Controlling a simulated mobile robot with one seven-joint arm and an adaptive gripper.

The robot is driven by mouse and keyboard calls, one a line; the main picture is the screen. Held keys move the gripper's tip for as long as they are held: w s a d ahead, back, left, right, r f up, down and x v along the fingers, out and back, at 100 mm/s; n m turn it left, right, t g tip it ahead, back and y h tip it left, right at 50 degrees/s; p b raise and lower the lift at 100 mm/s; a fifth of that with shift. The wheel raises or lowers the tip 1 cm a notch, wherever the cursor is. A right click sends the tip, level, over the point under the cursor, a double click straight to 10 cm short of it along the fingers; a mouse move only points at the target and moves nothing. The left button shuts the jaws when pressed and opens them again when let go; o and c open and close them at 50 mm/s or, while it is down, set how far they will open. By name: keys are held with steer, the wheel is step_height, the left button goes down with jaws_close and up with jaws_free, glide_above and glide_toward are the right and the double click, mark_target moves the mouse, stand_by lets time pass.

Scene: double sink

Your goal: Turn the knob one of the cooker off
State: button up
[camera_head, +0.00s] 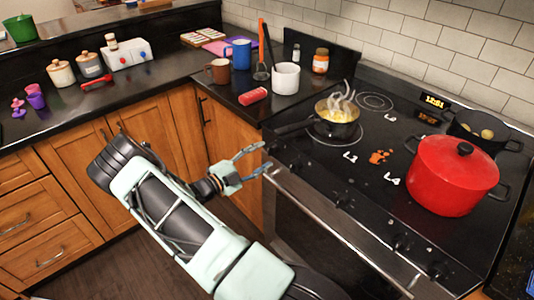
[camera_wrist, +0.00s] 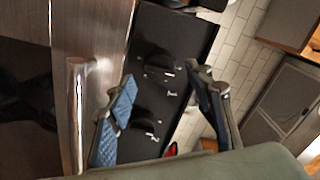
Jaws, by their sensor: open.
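The black cooker (camera_head: 345,165) stands at the right in the head view, with a row of dark knobs along its front edge. One knob (camera_head: 400,243) shows near the front right, and another (camera_head: 345,198) is further left. My gripper (camera_head: 265,158) is open and empty at the cooker's front left corner. In the wrist view, two dark knobs, an upper one (camera_wrist: 155,64) and a lower one (camera_wrist: 150,96), show on the black panel beyond and between my open fingers (camera_wrist: 161,74). Neither finger clearly touches a knob. I cannot tell which is knob one.
A steaming pan (camera_head: 337,122) sits on the cooker's left burner, with its handle toward the left. A red lidded pot (camera_head: 452,175) and a dark pot (camera_head: 486,130) stand to the right. A metal oven handle (camera_head: 330,225) runs below the knobs. Mugs stand on the left counter.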

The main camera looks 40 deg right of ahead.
steer(key=a, duration=0.8)
steer(key=shift+s+a, duration=0.35)
steer(key=shift+a, duration=0.05)
